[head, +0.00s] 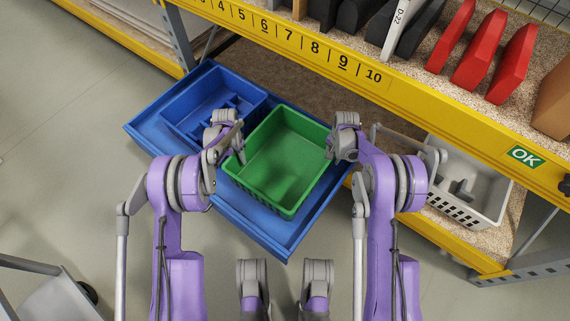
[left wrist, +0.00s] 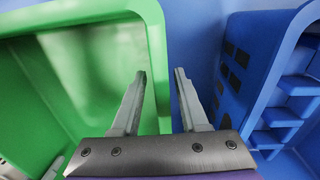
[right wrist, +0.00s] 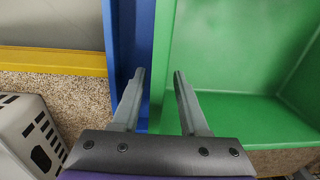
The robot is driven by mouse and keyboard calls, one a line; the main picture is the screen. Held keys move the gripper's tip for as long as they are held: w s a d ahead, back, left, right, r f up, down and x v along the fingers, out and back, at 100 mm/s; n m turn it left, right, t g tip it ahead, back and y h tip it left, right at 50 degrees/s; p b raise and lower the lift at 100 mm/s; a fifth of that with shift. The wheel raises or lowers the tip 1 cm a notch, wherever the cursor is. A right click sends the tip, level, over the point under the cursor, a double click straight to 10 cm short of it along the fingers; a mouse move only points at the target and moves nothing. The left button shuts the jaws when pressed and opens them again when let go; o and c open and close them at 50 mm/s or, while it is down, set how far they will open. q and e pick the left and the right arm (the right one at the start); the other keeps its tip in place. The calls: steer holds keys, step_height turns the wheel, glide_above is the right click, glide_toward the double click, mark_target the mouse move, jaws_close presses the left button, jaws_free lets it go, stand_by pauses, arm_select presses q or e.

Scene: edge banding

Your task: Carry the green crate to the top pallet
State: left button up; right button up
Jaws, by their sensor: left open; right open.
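The green crate (head: 283,158) is empty and sits on a blue tray (head: 262,226) beside a blue crate. My left gripper (head: 238,148) is open at its left wall. In the left wrist view the crate's green rim (left wrist: 155,45) runs between the two fingers (left wrist: 160,78). My right gripper (head: 333,146) is open at the opposite wall. In the right wrist view the green rim (right wrist: 163,60) lies between its fingers (right wrist: 159,78). I cannot tell whether the fingers touch the walls. No separate top pallet can be made out.
A divided blue crate (head: 208,92) stands left of the green crate. A yellow shelf beam (head: 300,52) runs behind, with red blocks (head: 478,58) on the shelf above. A white crate (head: 468,185) sits on the lower shelf at right.

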arm_select(q)
steer(key=shift+f, duration=0.6)
arm_select(e)
steer(key=shift+f, duration=0.65)
arm_select(q)
jaws_close()
arm_select(e)
jaws_close()
